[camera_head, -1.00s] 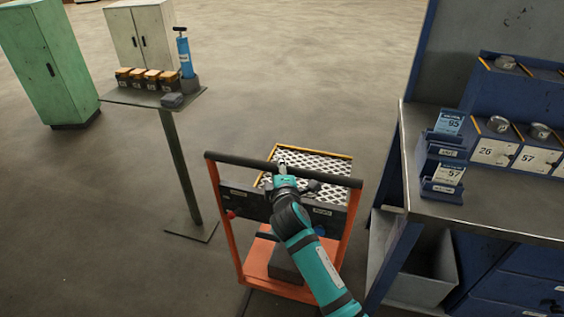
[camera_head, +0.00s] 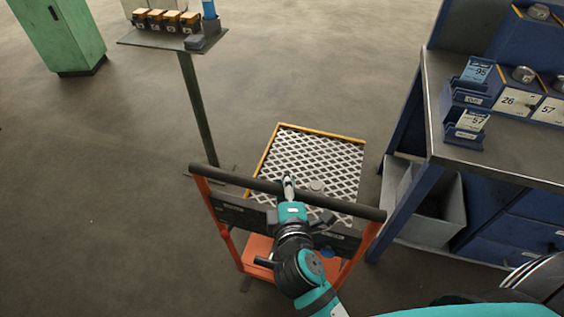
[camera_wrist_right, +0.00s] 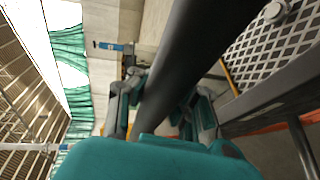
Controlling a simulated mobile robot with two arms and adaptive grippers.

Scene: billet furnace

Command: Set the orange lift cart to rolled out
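The orange lift cart (camera_head: 254,247) stands low in the middle of the head view, with a white mesh top (camera_head: 305,158) edged in yellow. Its dark handle bar (camera_head: 238,179) runs across the near side. My right gripper (camera_head: 288,188) is at the middle of this bar. In the right wrist view the bar (camera_wrist_right: 205,50) passes between the fingers of my right gripper (camera_wrist_right: 163,105), one on each side, and they look closed around it. The contact itself is partly hidden. My left gripper is not in view.
A blue workbench (camera_head: 500,163) with bins and dials stands close on the right, a grey bin (camera_head: 430,212) beneath it. A post table (camera_head: 160,38) with several yellow-topped blocks stands behind left. A green cabinet (camera_head: 60,35) is farther back. Floor at left is clear.

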